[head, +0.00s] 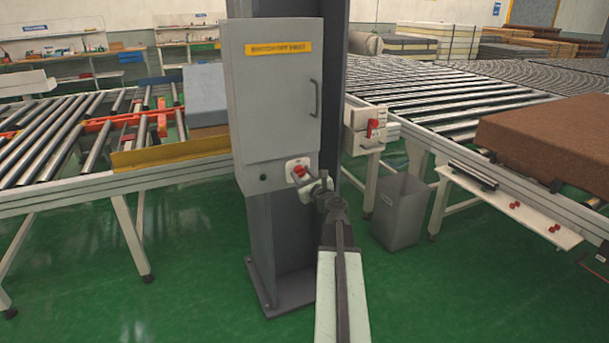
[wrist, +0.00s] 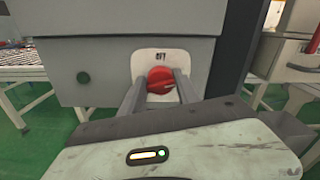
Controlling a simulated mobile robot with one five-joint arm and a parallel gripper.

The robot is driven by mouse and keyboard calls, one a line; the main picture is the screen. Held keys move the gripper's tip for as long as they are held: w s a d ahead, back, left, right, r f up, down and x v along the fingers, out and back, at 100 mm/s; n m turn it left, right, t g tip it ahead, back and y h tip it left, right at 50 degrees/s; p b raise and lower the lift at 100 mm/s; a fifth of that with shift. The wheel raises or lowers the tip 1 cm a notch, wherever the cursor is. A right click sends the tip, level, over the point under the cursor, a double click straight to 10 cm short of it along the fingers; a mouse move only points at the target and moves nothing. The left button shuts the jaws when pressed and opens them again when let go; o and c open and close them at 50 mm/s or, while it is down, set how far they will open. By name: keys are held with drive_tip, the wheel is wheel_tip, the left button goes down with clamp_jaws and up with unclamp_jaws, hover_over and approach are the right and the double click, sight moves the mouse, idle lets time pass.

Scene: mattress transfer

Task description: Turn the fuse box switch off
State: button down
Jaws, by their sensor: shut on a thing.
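The grey fuse box (head: 270,95) is mounted on a dark steel column, with a yellow label on its shut door. Its red rotary switch (head: 298,171) sits on a white plate at the bottom right of the box. In the wrist view the red switch (wrist: 161,80) shows on the white plate (wrist: 146,60), with "OFF" lettered above it. My gripper (head: 318,184) reaches up to the switch from below right. In the wrist view my gripper (wrist: 160,88) has one finger on each side of the red knob, shut on it. The fingers hide part of the knob's sides.
A grey bin (head: 400,212) stands on the green floor right of the column. A second red switch (head: 372,127) is on a white box behind. Roller conveyors (head: 450,95) run on both sides, with a brown mattress (head: 550,135) at right.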

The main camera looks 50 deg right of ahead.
drive_tip(key=n, duration=0.7)
drive_tip(key=shift+a+f, duration=0.1)
drive_tip(key=n, duration=0.4)
drive_tip(key=shift+f+n, duration=0.1)
drive_tip(key=shift+n, duration=2)
drive_tip(key=c, duration=0.9)
unclamp_jaws()
drive_tip(key=shift+a, duration=0.15)
